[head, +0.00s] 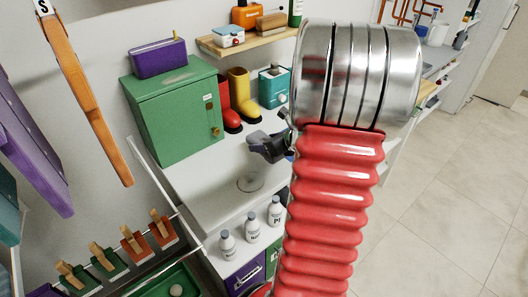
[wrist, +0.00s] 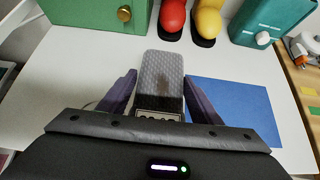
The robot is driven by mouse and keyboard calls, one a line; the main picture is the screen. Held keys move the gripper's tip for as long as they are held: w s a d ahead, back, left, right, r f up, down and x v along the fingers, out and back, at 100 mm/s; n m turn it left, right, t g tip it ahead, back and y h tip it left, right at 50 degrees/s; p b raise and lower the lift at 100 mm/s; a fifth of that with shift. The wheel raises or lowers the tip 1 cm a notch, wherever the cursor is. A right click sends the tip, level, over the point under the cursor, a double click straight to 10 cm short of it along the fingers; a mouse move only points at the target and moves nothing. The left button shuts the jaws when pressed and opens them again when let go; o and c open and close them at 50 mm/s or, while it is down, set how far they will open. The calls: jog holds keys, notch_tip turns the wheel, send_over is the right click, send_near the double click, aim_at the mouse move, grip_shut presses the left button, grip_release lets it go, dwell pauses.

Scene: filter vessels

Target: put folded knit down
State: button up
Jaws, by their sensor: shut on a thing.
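The folded knit (wrist: 162,72) is a grey, textured, oblong bundle with a darker patch, seen in the wrist view. My gripper (wrist: 160,90) is shut on it, with one dark finger on each side. The knit's far end points toward the boots. A blue flat patch (wrist: 235,105) lies on the white surface to the right of the gripper. In the head view my gripper (head: 268,147) is over the white worktop (head: 200,185), partly hidden by my red arm. I cannot tell the knit's height above the worktop.
A green cabinet (head: 172,110), red boot (head: 229,105), yellow boot (head: 240,90) and teal box (head: 273,86) line the back. A round disc (head: 250,182) lies on the worktop. Several white bottles (head: 252,228) stand lower in front. The worktop left of the gripper is clear.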

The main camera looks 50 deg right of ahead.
jog(key=shift+r, duration=2.35)
jog(key=shift+c, duration=0.8)
jog(key=shift+a, duration=0.1)
